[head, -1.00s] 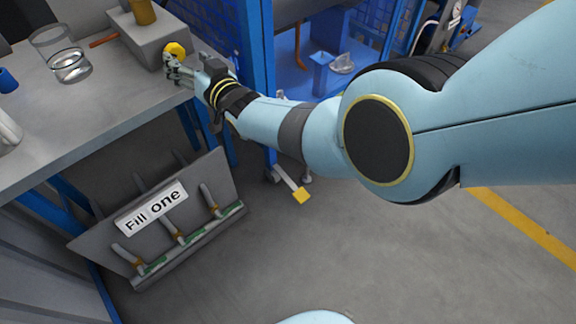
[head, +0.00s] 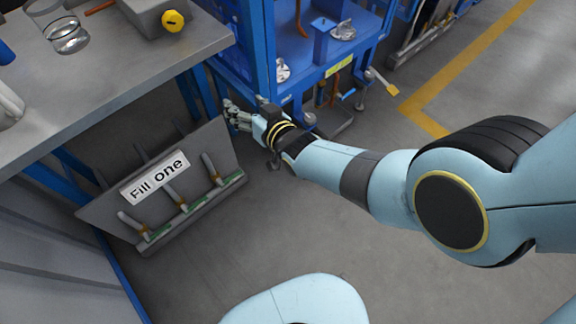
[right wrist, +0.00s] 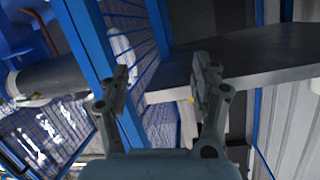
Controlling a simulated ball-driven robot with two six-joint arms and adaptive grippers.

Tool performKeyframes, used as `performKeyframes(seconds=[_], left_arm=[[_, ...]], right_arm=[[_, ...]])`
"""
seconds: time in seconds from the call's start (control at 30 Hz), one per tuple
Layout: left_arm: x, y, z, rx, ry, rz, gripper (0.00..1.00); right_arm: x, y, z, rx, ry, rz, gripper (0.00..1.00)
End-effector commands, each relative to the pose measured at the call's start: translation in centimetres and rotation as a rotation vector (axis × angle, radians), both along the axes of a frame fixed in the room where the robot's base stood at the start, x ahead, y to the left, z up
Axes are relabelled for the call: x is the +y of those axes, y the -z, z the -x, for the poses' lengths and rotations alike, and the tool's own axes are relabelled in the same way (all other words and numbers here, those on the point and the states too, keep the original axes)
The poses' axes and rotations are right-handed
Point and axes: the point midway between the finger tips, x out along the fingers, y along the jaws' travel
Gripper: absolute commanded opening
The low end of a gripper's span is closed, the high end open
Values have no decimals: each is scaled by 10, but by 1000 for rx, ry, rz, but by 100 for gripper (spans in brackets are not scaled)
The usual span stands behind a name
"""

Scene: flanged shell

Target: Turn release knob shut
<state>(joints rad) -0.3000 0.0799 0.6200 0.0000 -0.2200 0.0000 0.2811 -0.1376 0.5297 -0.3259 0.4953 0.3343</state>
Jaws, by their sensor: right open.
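A yellow knob (head: 173,20) sits on the front of a grey box (head: 150,12) on the grey bench at the upper left of the head view. I cannot tell from its shape whether it is open or shut. My right gripper (head: 230,112) is open and empty, below the bench's right corner and apart from the knob. In the right wrist view the open fingers of my right gripper (right wrist: 160,85) show with the bench edge beyond them. My left gripper is not in view.
The grey bench (head: 110,90) holds a clear glass (head: 62,28). A "Fill one" sign (head: 155,178) is on a grey panel with several handles below the bench. A blue frame (head: 258,50) stands right of the bench. Open floor (head: 290,230) lies in front.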

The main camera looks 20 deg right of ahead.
Motion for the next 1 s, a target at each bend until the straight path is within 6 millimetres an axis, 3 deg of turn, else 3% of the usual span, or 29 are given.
performKeyframes(seconds=[0.1,0.6,0.8,1.0], left_arm=[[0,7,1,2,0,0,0],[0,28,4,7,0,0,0],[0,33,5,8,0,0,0],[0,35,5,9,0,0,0]], right_arm=[[-9,24,15,44,10,18,64],[-42,108,77,222,42,87,64],[-51,130,97,276,50,107,64],[-55,139,106,299,53,115,64]])
